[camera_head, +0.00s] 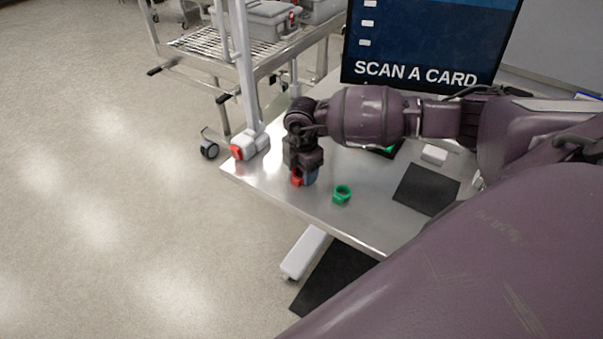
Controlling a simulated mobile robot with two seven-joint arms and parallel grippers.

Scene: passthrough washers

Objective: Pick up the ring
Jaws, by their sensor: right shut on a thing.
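My right gripper (304,177) points down at the left part of the metal table (270,188). It is shut on a small red ring (297,181), which shows only in part at the fingertips. A bluish-grey patch shows beside the red; I cannot tell whether it is a finger or another part. I cannot tell whether the ring touches the table. A green ring (342,194) stands on the table just right of the gripper, apart from it. My left gripper is not in view.
A black mat (427,189) and a small white block (434,154) lie farther right. Another green piece (388,149) shows partly behind my arm. A post with a red-ended white clamp (247,147) stands at the left edge. A screen (430,45) rises behind.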

